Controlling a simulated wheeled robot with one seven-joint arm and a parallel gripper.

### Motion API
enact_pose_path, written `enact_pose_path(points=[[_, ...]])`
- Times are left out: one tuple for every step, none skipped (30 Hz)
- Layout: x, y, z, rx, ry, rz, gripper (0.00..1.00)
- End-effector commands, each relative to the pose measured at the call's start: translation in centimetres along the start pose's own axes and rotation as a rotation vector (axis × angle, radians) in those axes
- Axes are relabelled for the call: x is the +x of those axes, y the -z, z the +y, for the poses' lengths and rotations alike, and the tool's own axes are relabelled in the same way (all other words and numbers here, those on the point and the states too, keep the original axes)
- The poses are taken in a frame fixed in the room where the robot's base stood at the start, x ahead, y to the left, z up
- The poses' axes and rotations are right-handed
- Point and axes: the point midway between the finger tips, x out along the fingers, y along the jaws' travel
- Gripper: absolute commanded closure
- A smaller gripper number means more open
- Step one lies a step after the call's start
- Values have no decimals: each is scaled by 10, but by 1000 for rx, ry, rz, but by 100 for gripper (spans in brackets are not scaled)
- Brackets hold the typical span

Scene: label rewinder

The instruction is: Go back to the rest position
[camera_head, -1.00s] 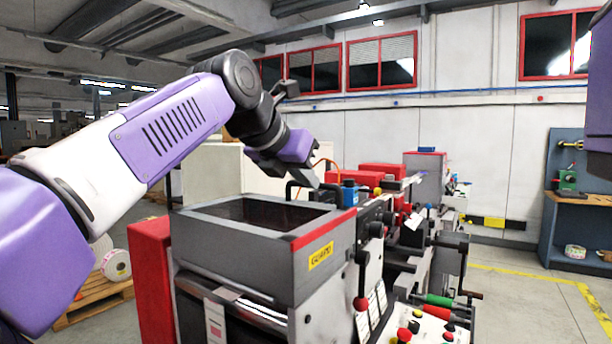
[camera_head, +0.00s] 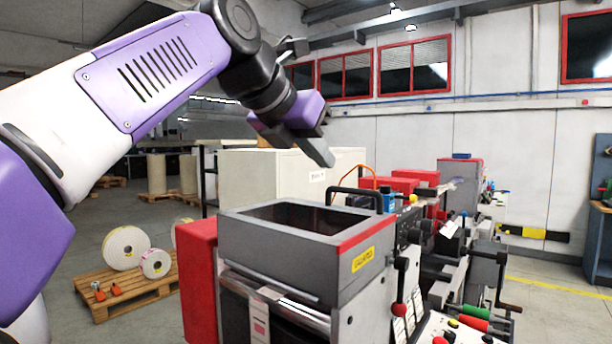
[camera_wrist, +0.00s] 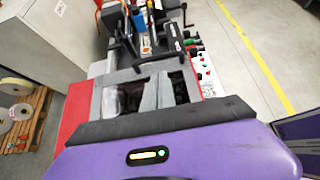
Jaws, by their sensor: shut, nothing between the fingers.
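My gripper (camera_head: 322,158) is shut and empty in the head view. It is raised above the rear of the label rewinder and points down to the right, apart from the machine. The label rewinder (camera_head: 352,315) has a grey top housing with a dark opening, a red edge and a yellow label. A black handle (camera_head: 356,190) stands at its back. In the wrist view the rewinder (camera_wrist: 76,108) lies below and beyond my purple gripper body, which hides part of it.
A wooden pallet (camera_head: 130,303) with white rolls (camera_head: 126,248) stands at the left. A pale cabinet (camera_head: 262,182) is behind the machine. A blue workbench (camera_head: 600,235) is at the right edge. Floor with a yellow line (camera_head: 555,288) lies free at the right.

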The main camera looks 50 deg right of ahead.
Motion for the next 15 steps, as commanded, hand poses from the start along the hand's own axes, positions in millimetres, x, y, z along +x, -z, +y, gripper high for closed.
enact_pose_path(points=[[-8, 1, 0, 1, -1, 1, 100], [-12, 0, 0, 1, 0, -1, 100], [-17, 0, 0, 1, 0, -1, 100], [-20, 0, 0, 1, 0, 0, 100], [-23, 0, 0, 1, 0, 1, 100], [-26, 0, 0, 1, 0, 0, 100], [-28, 0, 0, 1, 0, 0, 100], [-29, 0, 0, 1, 0, 0, 100], [-31, 0, 0, 1, 1, 0, 100], [-32, 0, 0, 1, 1, 0, 100], [-32, 0, -1, 1, 1, 0, 100], [-32, 0, -1, 1, 1, 0, 100], [-32, 0, -1, 1, 1, 0, 100], [-32, 0, -1, 1, 1, 0, 100], [-32, 0, -1, 1, 1, 0, 100]])
